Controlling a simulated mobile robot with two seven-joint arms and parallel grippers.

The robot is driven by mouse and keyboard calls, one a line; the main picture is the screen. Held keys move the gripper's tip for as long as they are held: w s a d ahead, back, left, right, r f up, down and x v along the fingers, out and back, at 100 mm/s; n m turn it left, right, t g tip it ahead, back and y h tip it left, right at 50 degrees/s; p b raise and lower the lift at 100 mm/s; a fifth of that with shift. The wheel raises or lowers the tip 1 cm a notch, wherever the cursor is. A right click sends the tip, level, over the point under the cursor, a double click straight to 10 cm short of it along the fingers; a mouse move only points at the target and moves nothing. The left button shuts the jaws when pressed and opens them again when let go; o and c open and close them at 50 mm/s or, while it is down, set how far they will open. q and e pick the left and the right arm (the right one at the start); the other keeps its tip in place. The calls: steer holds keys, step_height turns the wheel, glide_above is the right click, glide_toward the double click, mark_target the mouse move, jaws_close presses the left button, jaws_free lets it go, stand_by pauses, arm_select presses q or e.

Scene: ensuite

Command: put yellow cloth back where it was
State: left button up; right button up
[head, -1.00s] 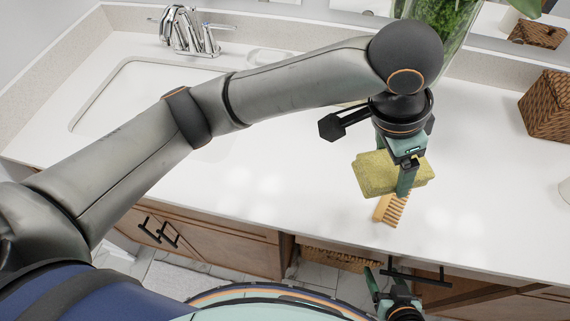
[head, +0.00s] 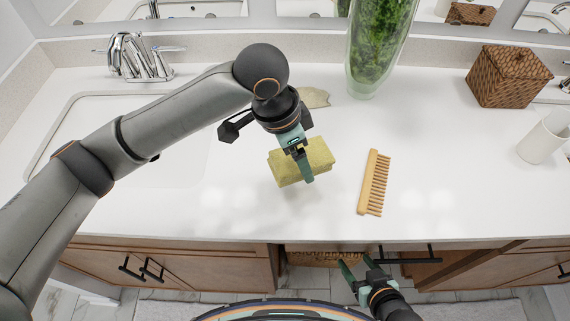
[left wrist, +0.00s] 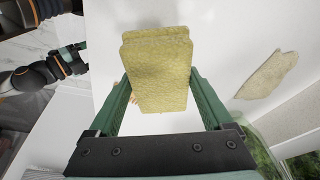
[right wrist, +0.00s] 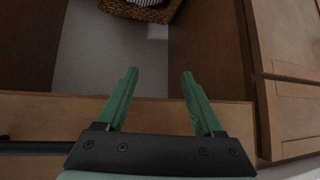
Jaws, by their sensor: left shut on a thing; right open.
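The folded yellow cloth (head: 318,152) is over the white counter, left of the wooden comb. My left gripper (head: 306,165) is shut on the cloth. In the left wrist view the cloth (left wrist: 160,75) sits between both fingers (left wrist: 165,100). I cannot tell whether its underside touches the counter. My right gripper (head: 358,268) is open and empty, low in front of the cabinet. In the right wrist view its open fingers (right wrist: 160,95) point at the cabinet opening, with nothing between them.
A wooden comb (head: 374,183) lies on the counter (head: 440,190). A beige flat piece (head: 315,97) lies behind my left gripper. A glass vase (head: 362,80), wicker box (head: 506,77) and white cup (head: 543,138) stand at back and right. The sink and faucet (head: 138,58) are left. A drawer is open below.

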mark_target(285, 165)
arm_select(q)
steer(key=shift+w+a+f, duration=0.35)
steer(key=shift+f, duration=0.25)
steer(key=shift+w+a+f, duration=0.3)
steer(key=shift+w+f, duration=0.05)
steer(key=shift+f, duration=0.2)
steer(key=f, duration=0.3)
steer(key=w+a+f, duration=0.1)
steer(key=shift+f, duration=0.35)
steer(key=shift+f, duration=0.15)
steer(key=o, duration=1.1)
steer(key=shift+a+r, duration=0.1)
steer(key=shift+r, duration=0.35)
steer(key=s+a, duration=0.1)
steer(key=a, duration=0.2)
steer(key=s+a, duration=0.2)
steer(key=a, duration=0.2)
steer(key=s+a, duration=0.1)
steer(key=a, duration=0.3)
steer(key=shift+s+a+r+b, duration=0.15)
steer(key=shift+s+r+b, duration=0.15)
steer(key=shift+s+b, duration=0.05)
